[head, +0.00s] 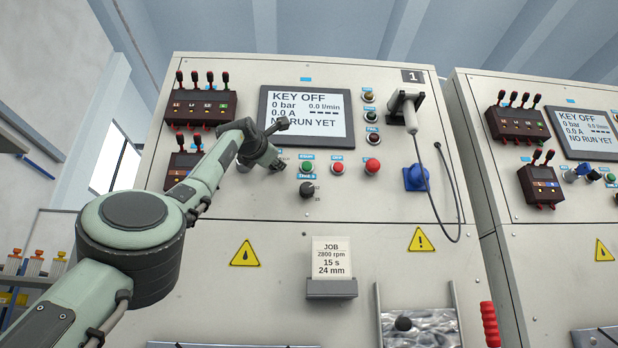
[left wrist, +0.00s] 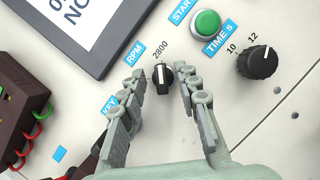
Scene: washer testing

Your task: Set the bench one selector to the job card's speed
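The job card (head: 331,257) on bench one reads 2800 rpm, 15 s, 24 mm. The RPM selector (left wrist: 160,76) is a small black knob with a white line, and the line points up toward the printed 2800. My left gripper (left wrist: 163,68) is open, its fingers on either side of the selector. I see a gap on the right finger's side; contact on the left side cannot be told. In the head view my left gripper (head: 278,164) is at the panel below the screen and hides the selector. My right gripper is not in view.
The time knob (left wrist: 257,60) and green start button (left wrist: 206,24) are to the selector's right. The screen (head: 305,113) reads KEY OFF, 0 bar. The KEY label (left wrist: 109,104) is beside the left finger. A red button (head: 372,166) and a hanging cable (head: 441,200) are further right.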

